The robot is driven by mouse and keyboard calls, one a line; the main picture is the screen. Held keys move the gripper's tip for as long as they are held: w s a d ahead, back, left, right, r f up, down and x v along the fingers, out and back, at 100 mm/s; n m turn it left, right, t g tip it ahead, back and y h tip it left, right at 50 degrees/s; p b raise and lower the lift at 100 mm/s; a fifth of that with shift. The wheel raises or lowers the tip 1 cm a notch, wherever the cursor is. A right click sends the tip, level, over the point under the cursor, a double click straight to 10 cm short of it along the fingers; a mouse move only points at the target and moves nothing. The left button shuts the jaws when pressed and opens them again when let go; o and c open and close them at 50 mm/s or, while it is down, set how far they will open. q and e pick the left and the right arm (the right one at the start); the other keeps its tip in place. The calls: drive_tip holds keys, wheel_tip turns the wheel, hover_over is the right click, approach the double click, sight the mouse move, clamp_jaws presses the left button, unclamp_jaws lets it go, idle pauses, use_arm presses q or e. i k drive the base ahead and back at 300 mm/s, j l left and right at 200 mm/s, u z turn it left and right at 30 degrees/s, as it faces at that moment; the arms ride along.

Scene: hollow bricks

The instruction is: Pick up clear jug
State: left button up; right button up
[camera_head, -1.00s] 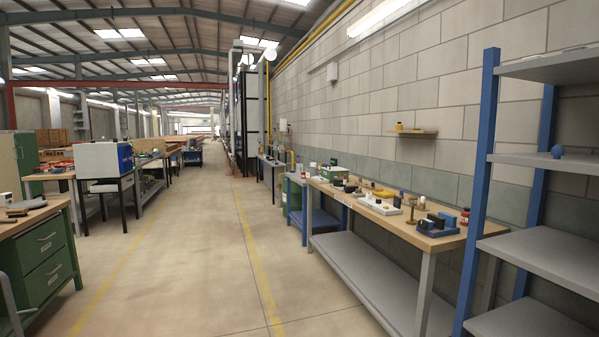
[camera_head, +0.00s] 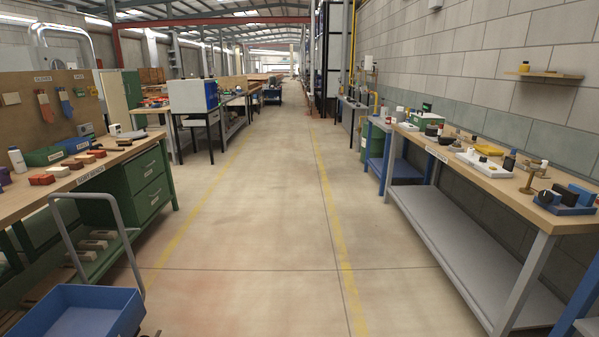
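I cannot make out a clear jug in the camera_head view. A white bottle (camera_head: 17,160) stands on the left workbench (camera_head: 75,182). Neither of my grippers is in view.
The aisle floor (camera_head: 250,220) between the benches is open. A cart with a blue tray (camera_head: 80,312) and grey handle stands at the front left. A green drawer unit (camera_head: 150,185) is under the left bench. A shelf edge shows at the lower right.

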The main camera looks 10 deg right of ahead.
sight(384, 110)
drive_tip(key=i+z, duration=0.25)
drive_tip(key=i, duration=3.1)
drive_tip(key=i+z, duration=0.1)
drive_tip(key=i, duration=0.45)
drive_tip(key=i+z, duration=0.1)
drive_tip(key=i, duration=0.95)
drive_tip(key=i+z, duration=0.15)
drive_tip(key=i, duration=0.4)
drive_tip(key=i+j+z, duration=0.1)
drive_tip(key=i, duration=0.4)
drive_tip(key=i+j+z, duration=0.1)
drive_tip(key=i+j, duration=0.15)
drive_tip(key=i, duration=0.3)
drive_tip(key=i+j+z, duration=0.1)
drive_tip(key=i, duration=0.4)
drive_tip(key=i+z, duration=0.1)
drive_tip(key=i, duration=1.05)
drive_tip(key=i+z, duration=0.1)
drive_tip(key=i, duration=1)
